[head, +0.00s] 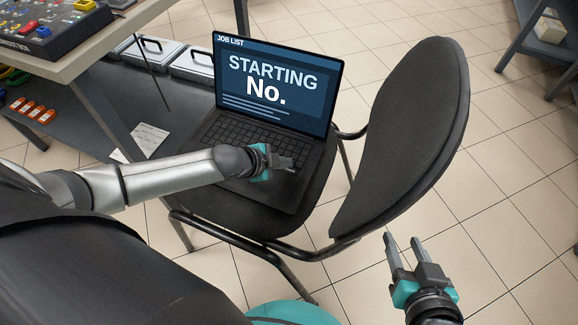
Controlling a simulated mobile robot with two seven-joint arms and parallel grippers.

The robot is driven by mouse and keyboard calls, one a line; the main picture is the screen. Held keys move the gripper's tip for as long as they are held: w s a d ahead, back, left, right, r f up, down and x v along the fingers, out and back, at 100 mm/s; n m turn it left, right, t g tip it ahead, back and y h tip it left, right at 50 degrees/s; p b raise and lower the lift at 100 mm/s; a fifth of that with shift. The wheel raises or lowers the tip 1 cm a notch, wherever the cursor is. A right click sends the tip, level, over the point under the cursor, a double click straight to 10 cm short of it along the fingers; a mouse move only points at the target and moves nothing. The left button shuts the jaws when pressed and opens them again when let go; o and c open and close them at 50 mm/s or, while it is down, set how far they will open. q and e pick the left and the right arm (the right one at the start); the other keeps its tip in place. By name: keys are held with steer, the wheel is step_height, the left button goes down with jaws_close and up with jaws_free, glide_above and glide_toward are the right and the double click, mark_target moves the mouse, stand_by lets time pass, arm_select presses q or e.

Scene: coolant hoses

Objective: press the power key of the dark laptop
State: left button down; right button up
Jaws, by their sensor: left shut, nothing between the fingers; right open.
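The dark laptop (272,88) stands open on the seat of a black chair (402,135). Its screen is lit and reads "JOB LIST" and "STARTING No.". My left gripper (294,167) is shut and empty, over the right side of the laptop's keyboard deck. It covers part of the keys there, and the power key cannot be made out. I cannot tell whether the fingertips touch the deck. My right gripper (402,246) is open and empty, over the floor to the right of the chair.
The chair's backrest rises to the right of the laptop. At left is a workbench (90,50) with a control box (50,28) on top; its lower shelf holds metal cases (193,63) and orange items (33,110). A paper sheet (142,140) lies near the laptop.

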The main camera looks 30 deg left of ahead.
arm_select(q)
step_height(320, 180, up, 5)
steer(key=p, duration=0.5)
steer(key=shift+r+p, duration=0.1)
steer(key=shift+p, duration=0.25)
stand_by(0.6)
